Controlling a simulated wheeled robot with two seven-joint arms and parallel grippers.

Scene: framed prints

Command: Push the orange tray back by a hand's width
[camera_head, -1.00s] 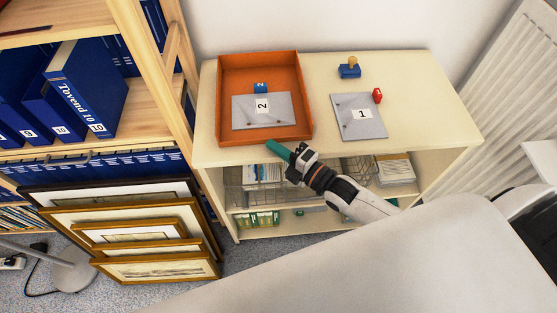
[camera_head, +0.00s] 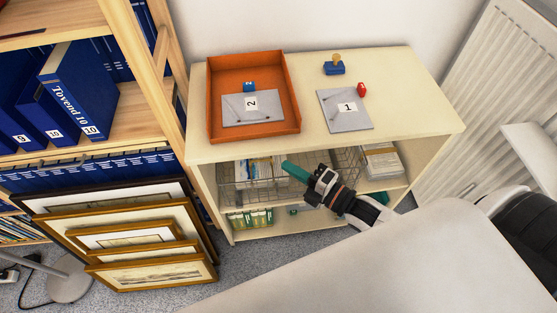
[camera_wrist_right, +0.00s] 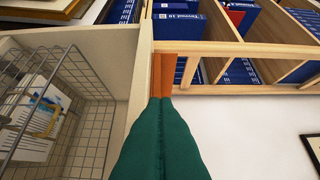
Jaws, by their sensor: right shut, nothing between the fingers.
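The orange tray (camera_head: 292,95) stands on the left part of the cream cabinet top (camera_head: 400,105), its front wall near the front edge. My right gripper (camera_head: 286,166), with green fingers, is shut and empty. It is in front of the cabinet, below and to the right of the tray's front right corner, apart from it. In the right wrist view the shut green fingers (camera_wrist_right: 160,110) point towards an orange strip of the tray (camera_wrist_right: 163,75). My left gripper is not in view.
A wooden bookcase (camera_head: 150,75) stands close on the left.

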